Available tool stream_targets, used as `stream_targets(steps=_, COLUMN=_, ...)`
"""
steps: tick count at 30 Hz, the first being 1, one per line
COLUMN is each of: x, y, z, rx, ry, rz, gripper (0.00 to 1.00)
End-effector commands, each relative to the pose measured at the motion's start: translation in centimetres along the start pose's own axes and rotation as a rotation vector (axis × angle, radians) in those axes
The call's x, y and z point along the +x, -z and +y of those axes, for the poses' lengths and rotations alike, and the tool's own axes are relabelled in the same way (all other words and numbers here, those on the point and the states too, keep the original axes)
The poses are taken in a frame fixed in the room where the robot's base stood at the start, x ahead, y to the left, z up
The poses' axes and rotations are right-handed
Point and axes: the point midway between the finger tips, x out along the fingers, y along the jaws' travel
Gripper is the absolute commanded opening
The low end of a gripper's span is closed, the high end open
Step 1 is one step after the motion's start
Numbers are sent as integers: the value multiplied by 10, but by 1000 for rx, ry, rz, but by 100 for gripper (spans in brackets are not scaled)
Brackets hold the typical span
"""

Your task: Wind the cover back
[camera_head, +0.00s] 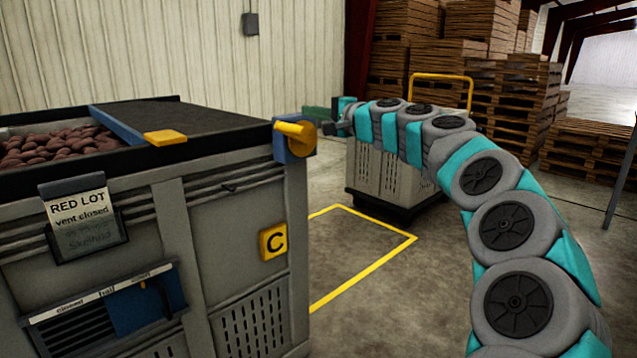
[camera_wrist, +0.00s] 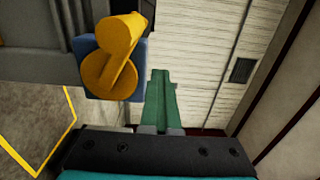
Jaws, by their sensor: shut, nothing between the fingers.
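The dark cover (camera_head: 185,117) lies over the right part of the grey crate (camera_head: 240,215). Its blue leading bar (camera_head: 115,124) carries a yellow tab (camera_head: 165,138). Reddish potatoes (camera_head: 50,146) lie uncovered left of the bar. A yellow crank (camera_head: 292,129) sits on a blue mount (camera_head: 290,151) at the crate's right corner; it also shows in the wrist view (camera_wrist: 110,75). My gripper (camera_head: 315,113), with green fingers, is shut and empty, beyond and just right of the crank. In the wrist view the fingers (camera_wrist: 161,78) show right of the crank, apparently apart from it.
The crate bears a RED LOT sign (camera_head: 78,208), a sliding vent panel (camera_head: 145,300) and a C plate (camera_head: 273,241). A grey bin on a trolley (camera_head: 395,180) stands behind my arm. Yellow floor lines (camera_head: 365,268) mark clear floor right of the crate. Pallets (camera_head: 590,147) are stacked behind.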

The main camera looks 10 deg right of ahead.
Motion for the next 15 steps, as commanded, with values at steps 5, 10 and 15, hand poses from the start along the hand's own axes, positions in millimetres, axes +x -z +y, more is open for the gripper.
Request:
stream_targets(steps=5, x=0, y=21, z=-10, rx=-2, ry=1, rz=6, gripper=0)
stream_targets(steps=10, x=0, y=32, z=-11, rx=0, ry=-2, rz=2, gripper=0)
stream_targets(steps=15, x=0, y=42, z=-12, rx=0, ry=1, rz=4, gripper=0)
